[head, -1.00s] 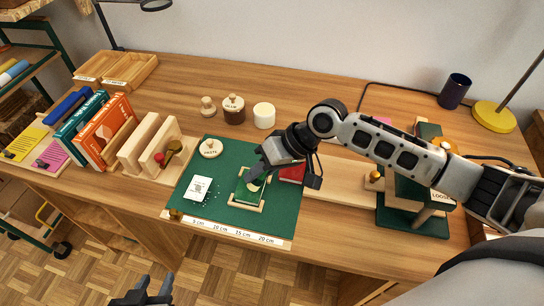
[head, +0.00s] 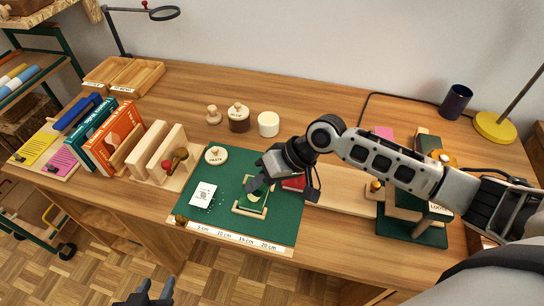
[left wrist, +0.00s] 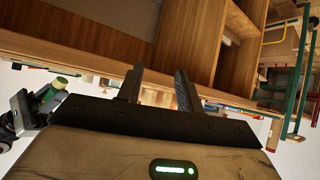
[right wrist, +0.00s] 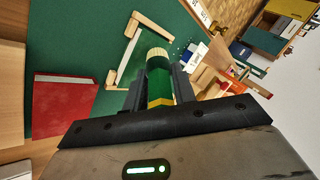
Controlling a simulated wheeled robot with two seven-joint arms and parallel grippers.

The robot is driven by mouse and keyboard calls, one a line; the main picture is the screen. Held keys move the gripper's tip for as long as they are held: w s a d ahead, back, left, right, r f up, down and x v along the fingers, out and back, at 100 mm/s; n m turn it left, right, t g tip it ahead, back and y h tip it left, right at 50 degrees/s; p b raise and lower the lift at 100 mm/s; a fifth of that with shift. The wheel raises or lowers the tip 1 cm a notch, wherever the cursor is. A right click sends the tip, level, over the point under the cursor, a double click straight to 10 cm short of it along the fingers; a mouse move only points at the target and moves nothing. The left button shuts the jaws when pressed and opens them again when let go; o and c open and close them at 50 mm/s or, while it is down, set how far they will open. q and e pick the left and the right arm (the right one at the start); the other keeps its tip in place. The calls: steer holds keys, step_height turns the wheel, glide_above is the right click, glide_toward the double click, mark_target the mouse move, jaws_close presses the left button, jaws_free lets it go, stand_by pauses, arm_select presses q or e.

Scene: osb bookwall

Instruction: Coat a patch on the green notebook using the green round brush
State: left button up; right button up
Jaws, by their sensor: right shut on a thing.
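My right gripper (head: 258,187) is over the notebook, shut on the green round brush (right wrist: 159,82). The brush has pale bristles, a green body and a yellow band; its bristles point at the notebook. I cannot tell whether they touch it. My fingers partly hide the notebook, and no coat is clearly visible. My left gripper (head: 150,294) is open and empty, low in front of the desk.
A lidded paste pot (head: 216,155) and a white card (head: 202,195) are on the mat. A red book (head: 293,183) lies right of the notebook. Wooden stands (head: 160,150) and upright books (head: 115,135) are at the left, a green press (head: 412,232) at the right.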

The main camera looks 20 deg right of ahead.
steer(key=shift+s+d, duration=0.45)
steer(key=shift+d, duration=0.2)
steer(key=shift+s+d+r+p, duration=0.15)
steer(key=shift+s+r+p, duration=0.05)
steer(key=shift+r+p, duration=0.25)
steer(key=shift+s+r+p, duration=0.1)
steer(key=shift+r+p, duration=0.2)
steer(key=shift+p, duration=0.25)
steer(key=shift+r+p, duration=0.75)
steer(key=shift+p, duration=0.1)
steer(key=shift+r, duration=0.95)
arm_select(q)
steer(key=shift+v, duration=1)
arm_select(e)
step_height(320, 180, up, 2)
steer(key=shift+r, duration=0.2)
arm_select(q)
steer(key=shift+d+r, duration=0.1)
steer(key=shift+d, duration=0.1)
